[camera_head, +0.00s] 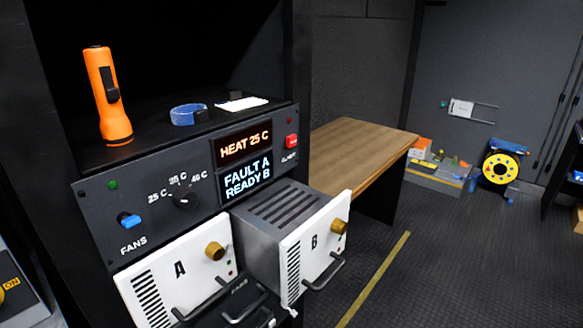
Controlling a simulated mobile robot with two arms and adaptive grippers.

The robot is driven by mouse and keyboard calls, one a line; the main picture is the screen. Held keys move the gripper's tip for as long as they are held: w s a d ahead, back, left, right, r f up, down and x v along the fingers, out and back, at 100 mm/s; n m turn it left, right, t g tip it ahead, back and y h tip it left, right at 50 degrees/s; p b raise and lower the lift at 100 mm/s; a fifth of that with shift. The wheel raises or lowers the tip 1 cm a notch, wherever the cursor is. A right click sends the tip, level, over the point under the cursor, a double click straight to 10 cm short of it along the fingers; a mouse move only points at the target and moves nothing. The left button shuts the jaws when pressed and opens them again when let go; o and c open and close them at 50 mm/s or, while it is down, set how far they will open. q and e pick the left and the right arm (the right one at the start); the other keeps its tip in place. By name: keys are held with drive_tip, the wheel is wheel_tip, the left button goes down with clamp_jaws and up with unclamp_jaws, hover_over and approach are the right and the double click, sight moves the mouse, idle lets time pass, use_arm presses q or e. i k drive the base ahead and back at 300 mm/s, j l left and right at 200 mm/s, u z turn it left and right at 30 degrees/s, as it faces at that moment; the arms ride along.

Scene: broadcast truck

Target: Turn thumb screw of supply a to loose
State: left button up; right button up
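Supply A (178,273) has a white front plate with a letter A, a vent grille and a dark handle. It sits in the rack at the lower left, its lower part cut off by the picture's edge. Its brass thumb screw (214,251) is at the upper right of that plate; how tight it is cannot be told. Supply B (315,246) is pulled out of the rack, with its own brass thumb screw (340,227) and handle. The displays (245,161) read HEAT 25 C, FAULT A and READY B. Neither gripper is in view.
The panel has a blue FANS switch (129,220), a temperature knob (184,199) and a red switch (291,141). An orange flashlight (107,95), blue tape (189,114) and white paper (242,104) are on top. A wooden table (362,142) stands behind.

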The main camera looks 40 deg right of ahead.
sight(214, 250)
drive_tip(key=z, duration=0.9)
drive_tip(key=k+l+u, duration=0.15)
drive_tip(key=l+u, duration=0.2)
drive_tip(key=k+l, duration=0.05)
drive_tip(key=l, duration=0.05)
